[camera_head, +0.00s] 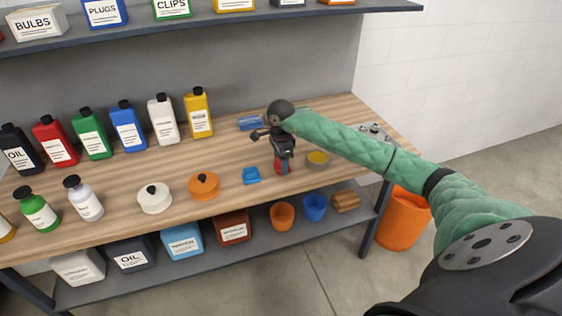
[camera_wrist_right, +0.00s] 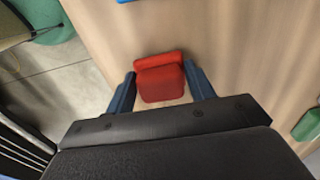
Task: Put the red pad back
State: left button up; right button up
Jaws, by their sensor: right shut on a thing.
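The red pad (camera_head: 281,168) is between the fingers of my right gripper (camera_head: 282,166), over the right part of the wooden bench. The right wrist view shows the red pad (camera_wrist_right: 160,82) with one blue finger of the right gripper (camera_wrist_right: 160,88) on each side, shut on it. Whether the pad touches the bench top or hangs just above it, I cannot tell. A small blue pad-like piece (camera_head: 251,175) lies on the bench just left of the gripper. My left gripper is not in view.
A shelf (camera_head: 330,8) hangs above.

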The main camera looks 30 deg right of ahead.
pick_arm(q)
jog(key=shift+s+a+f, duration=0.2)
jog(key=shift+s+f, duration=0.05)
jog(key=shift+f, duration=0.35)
pick_arm(e)
jog(key=shift+f, duration=0.5)
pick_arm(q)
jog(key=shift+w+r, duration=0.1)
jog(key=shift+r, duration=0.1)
pick_arm(e)
jog(key=shift+f, duration=0.1)
jog(key=o, duration=1.1)
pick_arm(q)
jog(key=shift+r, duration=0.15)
